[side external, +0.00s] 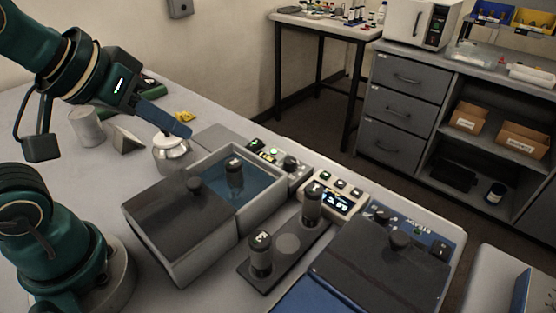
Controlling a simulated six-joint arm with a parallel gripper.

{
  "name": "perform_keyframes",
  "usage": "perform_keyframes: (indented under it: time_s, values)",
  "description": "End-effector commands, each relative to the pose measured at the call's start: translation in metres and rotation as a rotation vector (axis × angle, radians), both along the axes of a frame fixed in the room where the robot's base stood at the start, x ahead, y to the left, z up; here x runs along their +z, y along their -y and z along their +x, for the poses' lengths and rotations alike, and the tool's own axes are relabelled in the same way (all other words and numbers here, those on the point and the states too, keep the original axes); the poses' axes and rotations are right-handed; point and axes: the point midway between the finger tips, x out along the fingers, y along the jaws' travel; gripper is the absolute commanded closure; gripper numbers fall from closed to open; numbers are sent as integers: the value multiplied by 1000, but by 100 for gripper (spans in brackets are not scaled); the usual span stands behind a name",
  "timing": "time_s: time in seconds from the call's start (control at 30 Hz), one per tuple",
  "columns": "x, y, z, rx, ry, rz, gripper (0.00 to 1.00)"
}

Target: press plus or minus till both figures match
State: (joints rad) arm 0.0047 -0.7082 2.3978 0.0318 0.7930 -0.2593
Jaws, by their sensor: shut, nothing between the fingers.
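A pale control unit (345,190) stands behind the cylinder rack, with a lit dark display (328,201) and several dark buttons along its top. White figures show on the display, too small to read, and I cannot tell plus from minus. A second panel (270,150) with small green lights and a dark knob (290,163) sits behind the water bath. My gripper (183,131) is shut and empty. In the picture its fingertips are just above a silver lidded pot (171,157), left of both panels; I cannot tell whether they touch it.
A grey bath (175,262) has a dark lidded side and an open side with blue liquid and a dark cylinder (234,175). A rack (262,279) holds dark cylinders. A dark-lidded box (375,270) stands right. A white cylinder (86,127) and grey wedge (121,141) stand left.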

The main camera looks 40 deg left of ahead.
Motion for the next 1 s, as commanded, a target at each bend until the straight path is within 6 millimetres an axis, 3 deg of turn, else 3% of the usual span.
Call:
perform_keyframes:
  time_s: [0.2,0.5,0.77,1.0]
  values:
    - [42,11,67,126,141,-137,100]
    - [60,52,151,187,230,-311,100]
    - [38,105,208,179,229,-421,100]
    - [-11,154,232,127,169,-438,100]
